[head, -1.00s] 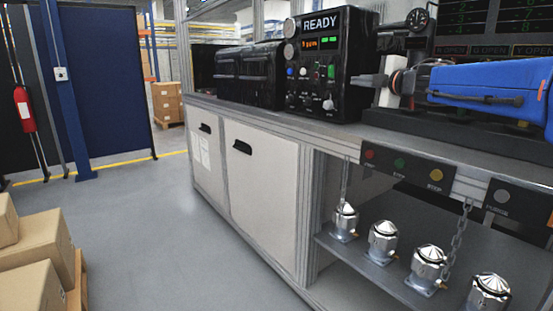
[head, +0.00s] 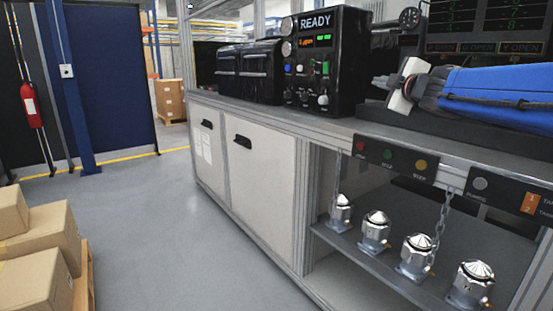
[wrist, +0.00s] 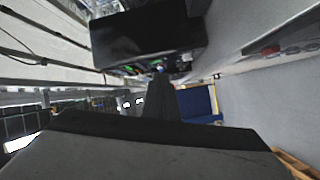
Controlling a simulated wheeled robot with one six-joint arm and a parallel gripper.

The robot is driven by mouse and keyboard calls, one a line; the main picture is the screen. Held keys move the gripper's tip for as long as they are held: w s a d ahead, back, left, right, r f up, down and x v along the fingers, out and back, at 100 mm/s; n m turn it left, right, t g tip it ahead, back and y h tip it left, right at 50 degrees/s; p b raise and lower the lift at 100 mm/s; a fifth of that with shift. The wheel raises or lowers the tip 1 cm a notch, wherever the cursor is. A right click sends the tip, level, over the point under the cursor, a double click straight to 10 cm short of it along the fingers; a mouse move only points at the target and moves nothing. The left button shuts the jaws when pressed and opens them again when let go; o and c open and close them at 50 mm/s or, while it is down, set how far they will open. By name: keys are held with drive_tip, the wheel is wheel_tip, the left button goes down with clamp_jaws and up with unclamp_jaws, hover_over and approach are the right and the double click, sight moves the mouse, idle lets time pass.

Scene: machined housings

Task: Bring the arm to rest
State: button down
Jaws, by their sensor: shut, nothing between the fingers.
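My gripper (head: 382,83) is at the right of the head view, at the end of my blue-sleeved arm. It is held above the bench top (head: 345,128), to the right of the black control box (head: 322,62) whose display reads READY. It is shut with nothing held. In the wrist view my gripper (wrist: 160,78) shows as a dark narrow shape pointing towards the control box (wrist: 150,38), which appears turned in that picture. The fingertips are small and dark there.
Several shiny metal housings (head: 376,230) stand on the lower shelf (head: 350,244) beneath a button panel (head: 395,160). Cardboard boxes (head: 40,235) are at the lower left. A fire extinguisher (head: 30,105) hangs by the blue partition (head: 108,80). The grey floor (head: 150,210) between is clear.

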drive_tip(key=s+d+f+m+g+h, duration=0.3)
drive_tip(key=s+f+m, duration=0.3)
drive_tip(key=s+f, duration=0.4)
drive_tip(key=s+d+f+m+g+h, duration=0.35)
drive_tip(key=s+f+m, duration=0.25)
drive_tip(key=s+f, duration=0.4)
drive_tip(key=s+a+f+m+g+y, duration=0.2)
drive_tip(key=s+a+f+g, duration=0.1)
drive_tip(key=s+f, duration=0.7)
drive_tip(key=s+a+f+m+g+y, duration=0.1)
drive_tip(key=s+a+f+g, duration=0.2)
drive_tip(key=s+f, duration=0.8)
drive_tip(key=shift+s+a+f+m+y, duration=0.3)
drive_tip(key=shift+s+a+m+y, duration=0.1)
drive_tip(key=shift+a, duration=0.3)
